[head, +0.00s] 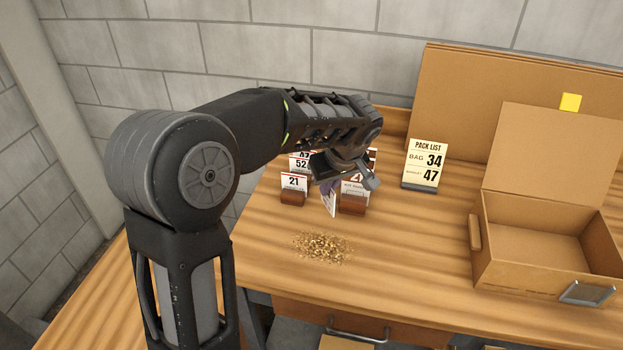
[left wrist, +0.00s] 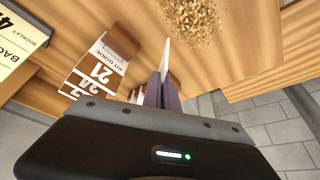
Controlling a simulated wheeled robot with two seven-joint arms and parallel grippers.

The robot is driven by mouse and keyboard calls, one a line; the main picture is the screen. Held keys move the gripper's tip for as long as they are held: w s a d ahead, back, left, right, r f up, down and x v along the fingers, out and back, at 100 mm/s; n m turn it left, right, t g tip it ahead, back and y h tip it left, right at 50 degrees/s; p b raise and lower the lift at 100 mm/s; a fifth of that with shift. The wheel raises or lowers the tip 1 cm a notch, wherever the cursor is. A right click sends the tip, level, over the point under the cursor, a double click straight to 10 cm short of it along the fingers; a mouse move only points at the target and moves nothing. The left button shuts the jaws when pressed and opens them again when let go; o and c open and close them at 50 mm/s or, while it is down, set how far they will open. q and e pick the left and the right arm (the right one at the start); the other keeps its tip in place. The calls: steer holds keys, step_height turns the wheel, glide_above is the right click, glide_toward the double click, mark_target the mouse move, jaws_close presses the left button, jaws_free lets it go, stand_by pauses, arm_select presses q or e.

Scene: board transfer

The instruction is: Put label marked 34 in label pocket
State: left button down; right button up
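My left gripper (head: 332,184) is above the label stands. In the left wrist view its fingers (left wrist: 163,92) are closed on a thin white label card (left wrist: 167,57), seen edge-on. The card (head: 328,203) also shows below the gripper in the head view; its number cannot be read. The label pocket (head: 587,292) is a grey metal frame on the front of the open cardboard box (head: 520,278). The pack list (head: 425,162) reads bag 34, booklet 47. My right gripper is not in view.
Cards marked 21 (head: 293,182) and 52 (head: 300,164) stand in wooden blocks. A pile of golden bits (head: 323,247) lies in front. Bare table lies between the pile and the box.

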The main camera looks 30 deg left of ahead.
arm_select(q)
steer(key=d+f+m+t+h, duration=0.2)
steer(key=d+m+h, duration=0.1)
steer(key=d+m, duration=0.8)
steer(key=shift+d+h, duration=0.4)
steer(key=shift+d, duration=0.4)
